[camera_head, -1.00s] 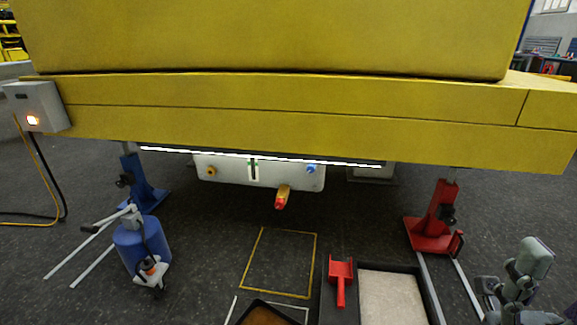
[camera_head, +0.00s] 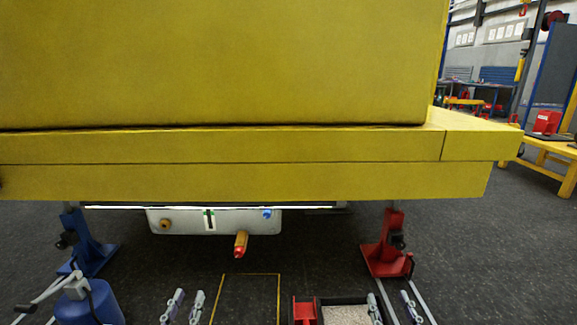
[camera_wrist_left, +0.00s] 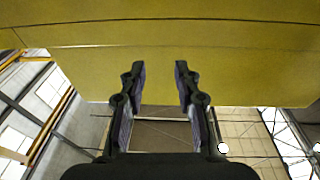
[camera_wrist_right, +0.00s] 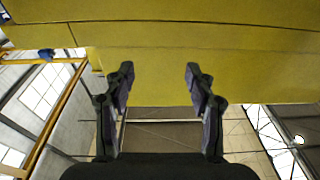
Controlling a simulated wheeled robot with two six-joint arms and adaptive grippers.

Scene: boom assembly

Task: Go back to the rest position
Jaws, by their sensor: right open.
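My left gripper (camera_head: 185,298) stands at the bottom of the head view, its two fingers pointing up and apart with nothing between them. My right gripper (camera_head: 391,300) stands at the bottom right in the same way, also open and empty. In the left wrist view the left gripper (camera_wrist_left: 157,72) has parted fingers pointing toward the yellow boom (camera_wrist_left: 160,70). In the right wrist view the right gripper (camera_wrist_right: 159,72) is spread wider, with only the boom and the hall roof beyond it. Both arms below the fingers are out of the head view.
The big yellow boom (camera_head: 230,180) spans the head view. A blue stand (camera_head: 88,250) and a red stand (camera_head: 385,250) are under it, with a grey panel (camera_head: 190,222) between. A blue cylinder (camera_head: 92,305) is lower left. Open floor (camera_head: 480,260) lies at the right.

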